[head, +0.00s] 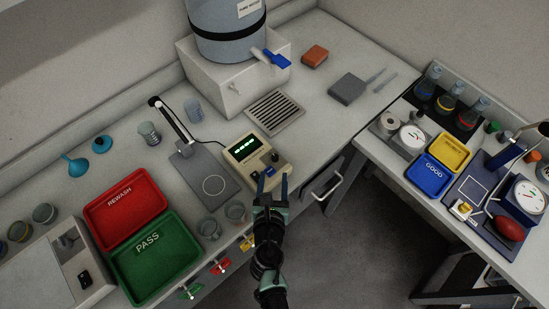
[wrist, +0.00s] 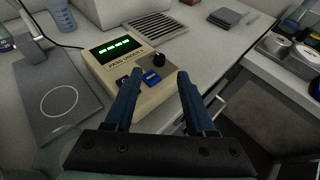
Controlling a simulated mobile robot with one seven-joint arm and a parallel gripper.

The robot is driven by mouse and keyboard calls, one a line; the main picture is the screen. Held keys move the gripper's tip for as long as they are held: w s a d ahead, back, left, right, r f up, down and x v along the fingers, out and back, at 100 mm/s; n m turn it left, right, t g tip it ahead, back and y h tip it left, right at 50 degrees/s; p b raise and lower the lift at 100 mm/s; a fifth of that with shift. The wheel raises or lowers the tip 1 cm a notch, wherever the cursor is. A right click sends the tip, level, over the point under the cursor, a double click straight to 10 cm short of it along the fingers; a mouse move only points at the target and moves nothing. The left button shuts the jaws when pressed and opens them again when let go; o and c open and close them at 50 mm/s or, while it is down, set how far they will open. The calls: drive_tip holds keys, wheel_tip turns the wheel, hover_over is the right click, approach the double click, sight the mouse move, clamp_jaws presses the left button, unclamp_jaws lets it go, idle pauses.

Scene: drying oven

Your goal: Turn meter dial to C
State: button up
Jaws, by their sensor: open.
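The meter (head: 256,162) is a beige box with a lit green display, on the bench in front of my gripper. It fills the upper middle of the wrist view (wrist: 111,62).
Red (head: 97,213) and green (head: 130,271) trays are further left.

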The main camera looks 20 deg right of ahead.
sight(275, 157)
drive_tip(key=b+x, duration=0.2)
drive_tip(key=x, duration=0.6)
drive_tip(key=shift+w, duration=0.1)
clamp_jaws()
